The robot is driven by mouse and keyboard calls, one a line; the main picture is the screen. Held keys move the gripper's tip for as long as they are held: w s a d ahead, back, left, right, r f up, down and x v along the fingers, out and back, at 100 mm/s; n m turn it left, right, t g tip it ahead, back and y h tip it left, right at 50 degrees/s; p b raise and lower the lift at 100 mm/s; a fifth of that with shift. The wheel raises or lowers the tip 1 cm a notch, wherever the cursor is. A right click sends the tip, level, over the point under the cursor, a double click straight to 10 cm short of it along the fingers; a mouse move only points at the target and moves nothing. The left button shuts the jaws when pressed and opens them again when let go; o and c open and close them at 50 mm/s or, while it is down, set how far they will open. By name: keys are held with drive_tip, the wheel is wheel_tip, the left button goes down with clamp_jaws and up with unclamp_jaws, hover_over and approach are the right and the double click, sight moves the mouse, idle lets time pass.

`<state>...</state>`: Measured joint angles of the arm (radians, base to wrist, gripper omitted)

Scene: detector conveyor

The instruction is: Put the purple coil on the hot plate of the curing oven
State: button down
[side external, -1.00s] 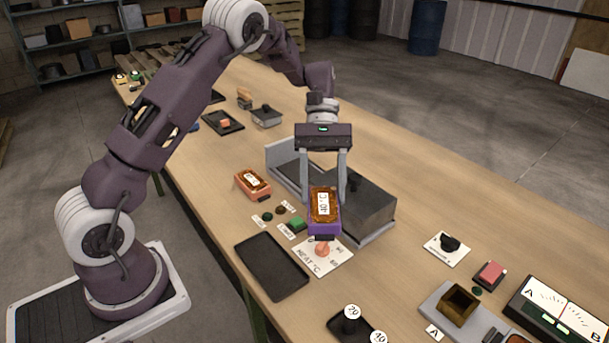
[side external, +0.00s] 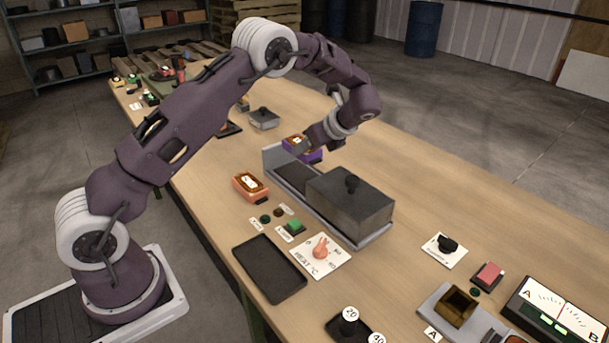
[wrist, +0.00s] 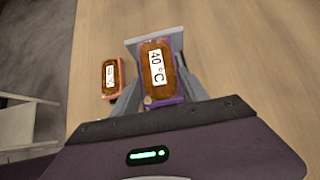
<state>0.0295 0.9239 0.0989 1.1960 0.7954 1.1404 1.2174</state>
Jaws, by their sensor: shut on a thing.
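The purple coil (side external: 313,156), with a copper-brown top, is held by my gripper at the far end of the curing oven. In the wrist view the purple coil (wrist: 159,70) sits between my fingers (wrist: 162,98), its label reading 40 °C. My gripper (side external: 304,153) is shut on it and is partly hidden by my wrist in the side view. The curing oven has a dark grey box cover with a knob (side external: 350,203) at its near end. Its dark hot plate (side external: 294,178) shows bare beside the cover, with an upright grey end wall (side external: 270,158). The coil's height over the plate is hard to tell.
An orange coil (side external: 250,185) lies left of the oven. A green button (side external: 294,227), a heat dial (side external: 320,247) and a black tray (side external: 269,267) are in front of it.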

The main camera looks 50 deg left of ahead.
wheel_tip(320, 180, down, 8)
drive_tip(key=shift+r, duration=0.15)
drive_tip(key=c, duration=0.6)
unclamp_jaws()
